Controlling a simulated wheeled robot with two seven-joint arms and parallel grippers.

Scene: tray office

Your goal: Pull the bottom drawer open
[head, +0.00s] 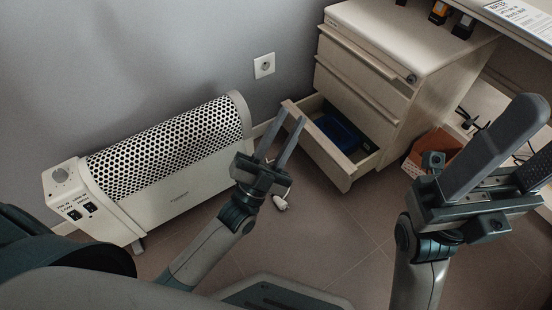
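The bottom drawer (328,155) of the beige cabinet stands pulled out, and its inside shows with a dark blue object (338,131) in it. My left gripper (292,118) is at the left end of the drawer front. Its two fingers are apart, with a gap visible between them, and their tips overlap the drawer front in the picture; I cannot tell whether they touch it. My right gripper (538,132) is large in the right foreground, away from the drawer, with its fingers apart and nothing seen between them.
The cabinet (366,88) has closed drawers above. A white heater (165,160) stands along the wall to the left. An orange-brown box (432,150) is right of the cabinet, under the desk. Tiled floor in front is free.

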